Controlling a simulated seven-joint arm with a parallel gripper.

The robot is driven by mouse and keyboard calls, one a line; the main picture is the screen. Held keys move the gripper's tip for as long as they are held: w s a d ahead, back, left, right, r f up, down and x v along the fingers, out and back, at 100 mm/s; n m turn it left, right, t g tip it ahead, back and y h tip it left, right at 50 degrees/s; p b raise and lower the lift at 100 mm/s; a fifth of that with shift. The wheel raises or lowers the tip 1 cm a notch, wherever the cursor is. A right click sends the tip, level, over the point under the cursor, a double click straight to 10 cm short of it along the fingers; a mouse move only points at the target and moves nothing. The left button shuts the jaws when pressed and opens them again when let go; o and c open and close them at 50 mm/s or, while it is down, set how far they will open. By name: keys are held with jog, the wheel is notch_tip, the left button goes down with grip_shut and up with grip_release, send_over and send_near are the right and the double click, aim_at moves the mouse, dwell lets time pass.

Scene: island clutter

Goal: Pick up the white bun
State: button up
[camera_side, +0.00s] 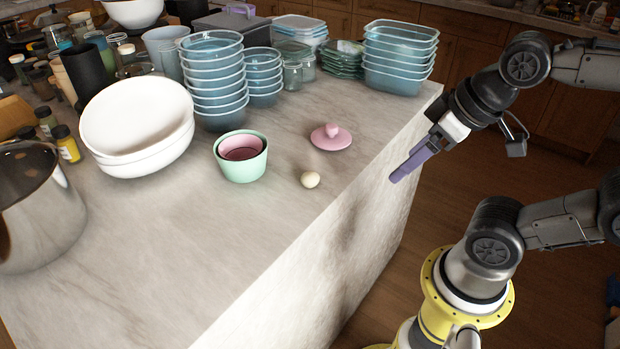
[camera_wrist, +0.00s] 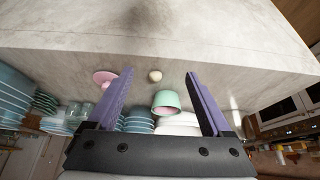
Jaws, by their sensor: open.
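The white bun (camera_side: 310,179) is a small, round, cream-white ball on the marble island top, near its right edge. In the wrist view the bun (camera_wrist: 155,76) lies between the lines of my fingers, beyond the tips and apart from them. My gripper (camera_side: 398,178) has purple fingers and hangs to the right of the bun, off the island's edge, pointing down and left. In the wrist view my gripper (camera_wrist: 158,76) shows its two fingers wide apart with nothing held between them.
A pink lid (camera_side: 331,139) lies behind the bun. A green bowl (camera_side: 241,160) with a pink bowl inside stands left of it. White bowls (camera_side: 140,163), stacked blue containers (camera_side: 213,85) and a steel pot (camera_side: 35,210) stand farther off. The front counter is clear.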

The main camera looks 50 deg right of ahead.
jog(key=w+a+r+n+y, duration=0.1)
jog(key=w+a+r+n, duration=0.2)
jog(key=n, duration=0.4)
jog(key=n+g+y, duration=0.2)
jog(key=g, duration=0.1)
send_over(313, 173)
jog(key=s+d, duration=0.4)
notch_tip(313, 173, down, 4)
jog(key=x, duration=1.4)
jog(key=shift+w+a+r, duration=0.15)
jog(key=shift+w+r, duration=0.05)
jog(key=shift+w, duration=0.1)
grip_shut()
